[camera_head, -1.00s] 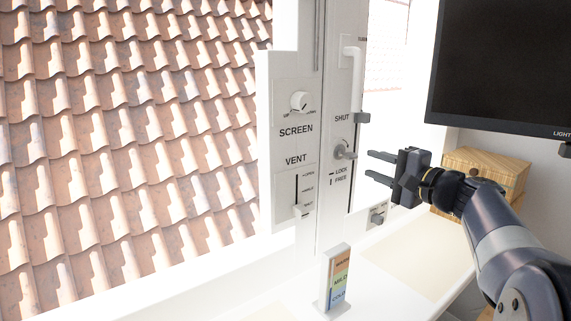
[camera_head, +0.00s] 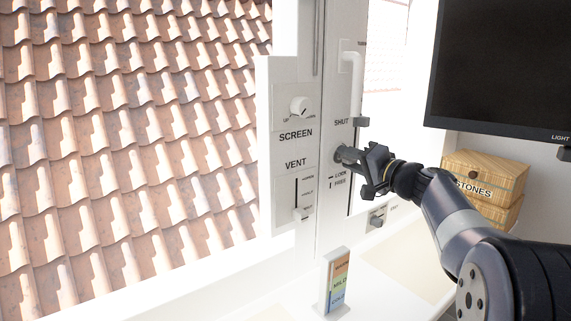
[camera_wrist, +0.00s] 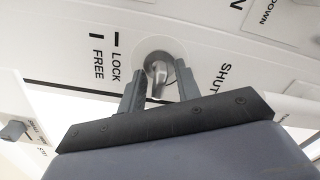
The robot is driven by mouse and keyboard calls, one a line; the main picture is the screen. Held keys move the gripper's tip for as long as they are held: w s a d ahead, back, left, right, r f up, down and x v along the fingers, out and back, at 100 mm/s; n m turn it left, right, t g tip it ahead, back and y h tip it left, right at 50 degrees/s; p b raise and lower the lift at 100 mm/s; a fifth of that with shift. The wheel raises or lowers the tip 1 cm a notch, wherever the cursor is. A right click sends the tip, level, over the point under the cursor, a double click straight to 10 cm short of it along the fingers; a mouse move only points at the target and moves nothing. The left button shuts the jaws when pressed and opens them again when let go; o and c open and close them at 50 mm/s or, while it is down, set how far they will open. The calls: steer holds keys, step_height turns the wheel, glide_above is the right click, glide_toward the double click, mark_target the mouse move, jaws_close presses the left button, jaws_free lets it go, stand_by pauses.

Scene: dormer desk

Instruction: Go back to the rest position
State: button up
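My gripper (camera_head: 354,161) is at the small grey lock knob on the white window post, beside the LOCK and FREE marks. In the head view its fingers largely hide the knob. In the wrist view the knob (camera_wrist: 158,76) shows between the two fingers (camera_wrist: 158,90), with a visible gap on each side. The gripper is open and holds nothing that I can see. Which mark the knob points to, I cannot tell.
A white handle (camera_head: 355,85) stands just above my gripper near SHUT. A dark monitor (camera_head: 505,65), a wooden box (camera_head: 485,175) and a small grey knob (camera_head: 377,220) are right. A coloured block (camera_head: 337,282) stands below.

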steer(key=n+p, duration=0.3)
steer(key=n, duration=0.3)
steer(key=shift+r, duration=0.2)
steer(key=n+p, duration=0.4)
steer(key=shift+a+r, duration=0.1)
steer(key=n+p, duration=0.2)
steer(key=p, duration=0.1)
steer(key=shift+s, duration=0.1)
steer(key=shift+s+d+f, duration=0.2)
steer(key=shift+s+d, duration=0.05)
steer(key=shift+s, duration=0.1)
steer(key=shift+a, duration=0.1)
